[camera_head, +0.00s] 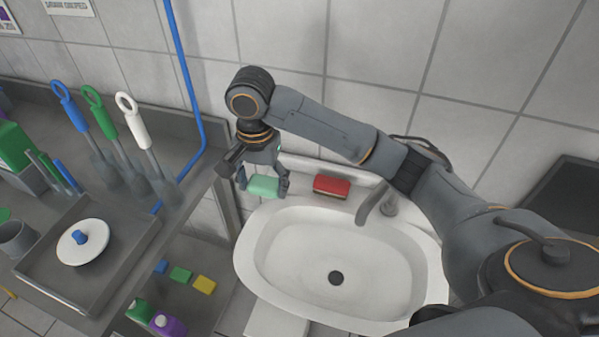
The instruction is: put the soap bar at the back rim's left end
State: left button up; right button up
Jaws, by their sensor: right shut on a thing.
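A pale green soap bar (263,187) is between the fingers of my right gripper (263,181), which is shut on it. The gripper points down over the left end of the back rim of the white sink (258,232). Whether the bar touches the rim or hangs just above it, I cannot tell. My left gripper is not in view.
A red block (331,186) sits on the back rim to the right of the soap bar, with the grey tap (372,204) beyond it. A steel counter (150,190) with brushes and a tray stands at the left. The basin is empty.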

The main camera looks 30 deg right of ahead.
jog(key=shift+w+r+m, duration=0.25)
jog(key=shift+w+m, duration=0.05)
jog(key=shift+m, duration=0.1)
jog(key=w+d+f, duration=0.4)
jog(key=w+d, duration=0.1)
jog(key=d, duration=0.3)
jog(key=p, duration=0.2)
send_over(291, 186)
jog(key=f, duration=0.5)
jog(key=shift+s+a, duration=0.25)
jog(key=shift+a, duration=0.05)
jog(key=shift+w+d+f, duration=0.1)
jog(key=shift+f, duration=0.1)
jog(key=f, duration=0.3)
jog(key=shift+w+d+p, duration=0.1)
jog(key=shift+d+p, duration=0.1)
jog(key=shift+p, duration=0.2)
jog(key=shift+f, duration=0.35)
jog(key=shift+f, duration=0.1)
jog(key=o, duration=0.9)
